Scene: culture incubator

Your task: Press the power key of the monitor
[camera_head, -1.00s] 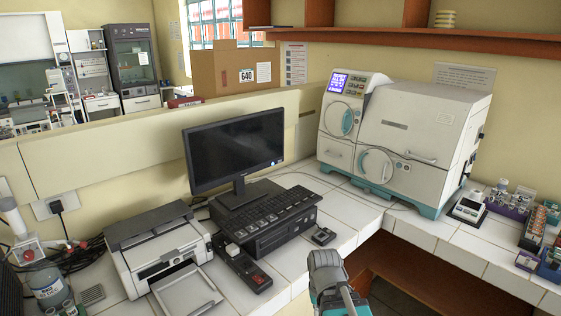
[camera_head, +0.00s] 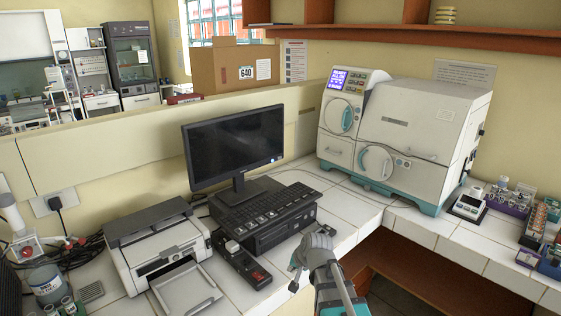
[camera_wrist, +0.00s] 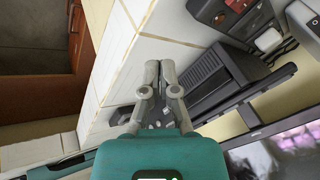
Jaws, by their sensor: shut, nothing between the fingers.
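The black monitor (camera_head: 235,147) stands on the desktop unit, its screen dark, facing the room. A tiny pale spot shows near its lower right corner; I cannot tell whether it is the power key. In the wrist view, part of the monitor (camera_wrist: 285,150) shows at lower right, with reflections on its screen. My gripper (camera_head: 294,280) is in front of the counter's edge, right of and below the monitor, well apart from it. In the wrist view, my gripper's fingers (camera_wrist: 160,65) are together and empty, over the counter tiles beside the computer case.
The computer case (camera_head: 280,230) bears a keyboard (camera_head: 268,207) in front of the monitor. A black and red device (camera_head: 243,265) and a printer (camera_head: 160,250) stand to the left. The white sterilizer (camera_head: 415,130) stands at right. White tiles between the case and sterilizer are mostly clear.

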